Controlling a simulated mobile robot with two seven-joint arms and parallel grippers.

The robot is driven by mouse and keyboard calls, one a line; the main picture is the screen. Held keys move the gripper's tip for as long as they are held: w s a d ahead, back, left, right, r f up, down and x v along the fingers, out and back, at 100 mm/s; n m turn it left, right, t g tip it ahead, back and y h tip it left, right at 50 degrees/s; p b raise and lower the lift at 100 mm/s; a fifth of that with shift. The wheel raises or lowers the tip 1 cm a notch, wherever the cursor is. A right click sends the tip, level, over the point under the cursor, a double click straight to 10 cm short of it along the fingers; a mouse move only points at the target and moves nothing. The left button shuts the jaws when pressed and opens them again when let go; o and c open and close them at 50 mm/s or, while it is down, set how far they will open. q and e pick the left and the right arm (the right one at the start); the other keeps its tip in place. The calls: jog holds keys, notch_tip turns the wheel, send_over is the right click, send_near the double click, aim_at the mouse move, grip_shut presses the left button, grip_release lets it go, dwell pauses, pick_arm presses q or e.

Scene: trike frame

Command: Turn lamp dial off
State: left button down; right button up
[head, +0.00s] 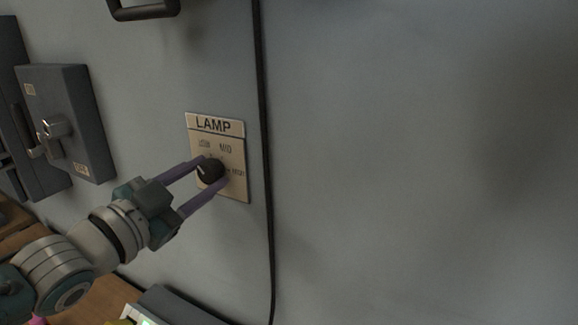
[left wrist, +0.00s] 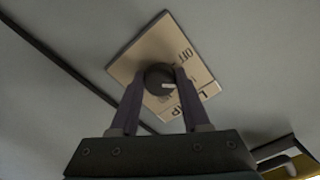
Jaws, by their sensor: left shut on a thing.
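The lamp dial (head: 208,174) is a round black knob with a light pointer mark, on a beige plate (head: 238,188) headed LAMP. The plate is on the grey wall and shows MID and other, less readable labels. My left gripper (head: 214,169) has its two purple fingers shut on the dial, one on each side. In the left wrist view the dial (left wrist: 157,79) sits between the fingertips, and OFF shows on the plate (left wrist: 143,50). The pointer mark seems to point up-left on the plate, between OFF and the top; its exact setting is unclear. My right gripper is not in view.
A black cable (head: 263,130) runs down the wall just right of the plate. A grey box with a latch (head: 80,125) is on the wall at left. A dark handle (head: 145,12) is at the top. A wooden surface (head: 92,303) lies below. The wall at right is clear.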

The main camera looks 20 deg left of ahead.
pick_arm(q)
jog(key=n, duration=0.4)
jog(key=shift+n, duration=0.3)
jog(key=shift+d+n, duration=0.15)
jog(key=shift+n, duration=2.05)
jog(key=shift+c, duration=1.9)
grip_release()
